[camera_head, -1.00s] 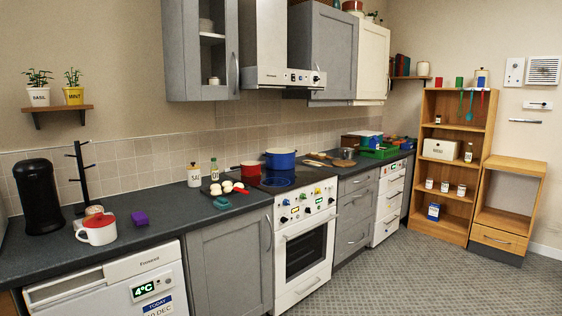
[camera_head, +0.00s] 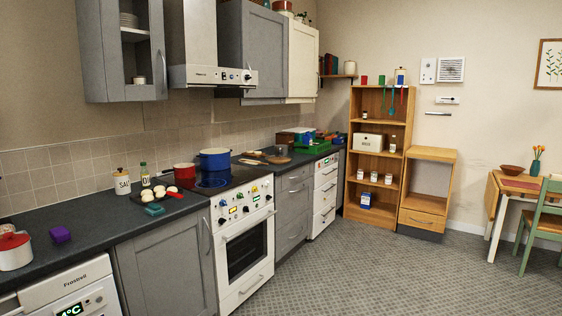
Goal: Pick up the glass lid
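I cannot make out a glass lid for certain in this view. Small items on the far counter (camera_head: 277,157), right of the stove, are too small to tell; one is a brownish round piece. A blue pot (camera_head: 214,161) and a red pan (camera_head: 184,171) stand on the stove. Neither of my grippers is in view.
A grey counter (camera_head: 95,215) runs along the left wall, with a white oven (camera_head: 247,250) set into it. A wooden shelf unit (camera_head: 378,150) stands at the back. A table (camera_head: 494,190) and green chair (camera_head: 547,208) are at right. The middle floor is clear.

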